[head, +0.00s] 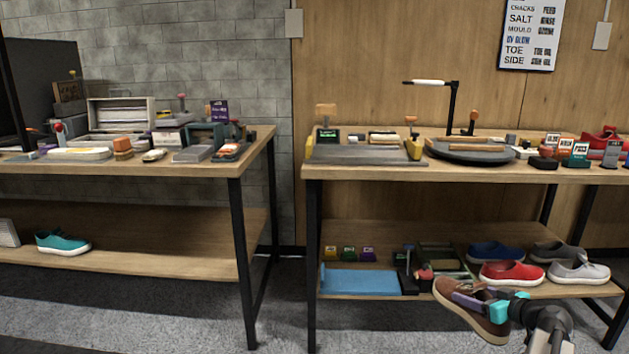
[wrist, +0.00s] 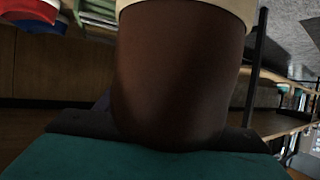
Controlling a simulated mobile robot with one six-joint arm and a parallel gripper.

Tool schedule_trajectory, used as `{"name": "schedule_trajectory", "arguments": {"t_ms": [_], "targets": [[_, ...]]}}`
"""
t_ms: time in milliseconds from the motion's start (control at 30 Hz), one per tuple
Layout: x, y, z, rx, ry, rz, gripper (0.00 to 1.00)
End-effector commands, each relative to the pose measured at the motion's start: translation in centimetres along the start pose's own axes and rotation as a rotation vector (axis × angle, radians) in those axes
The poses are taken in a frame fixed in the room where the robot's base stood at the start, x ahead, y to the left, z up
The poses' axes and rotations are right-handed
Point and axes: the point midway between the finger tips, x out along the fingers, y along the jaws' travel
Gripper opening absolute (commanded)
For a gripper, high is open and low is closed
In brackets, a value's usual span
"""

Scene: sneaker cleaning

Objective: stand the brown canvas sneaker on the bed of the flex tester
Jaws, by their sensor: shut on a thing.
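A round dark turntable (head: 470,153) with a lamp stands right of the grey bed. Small labelled blocks (head: 567,152) crowd the bench's right end. Red (head: 511,273), blue and grey sneakers and a blue mat (head: 360,281) lie on the lower shelf. The left bench top (head: 249,149) is cluttered.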

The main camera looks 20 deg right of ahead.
Motion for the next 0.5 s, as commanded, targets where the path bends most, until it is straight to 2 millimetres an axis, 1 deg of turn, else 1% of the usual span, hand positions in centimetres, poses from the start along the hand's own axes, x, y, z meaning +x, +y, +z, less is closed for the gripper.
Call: {"name": "schedule_trajectory", "arguments": {"t_ms": [33, 200, 367, 500], "targets": [[1.0, -1.4, -0.8, -0.01, 0.002, -0.024, 0.29], [3.8, -5.4, -3.0, -0.041, 0.002, -0.096, 0.29], [6.0, -9.5, -4.9, -0.068, 0.002, -0.163, 0.29], [7.8, -13.2, -6.4, -0.093, 0.002, -0.224, 0.29]]}}
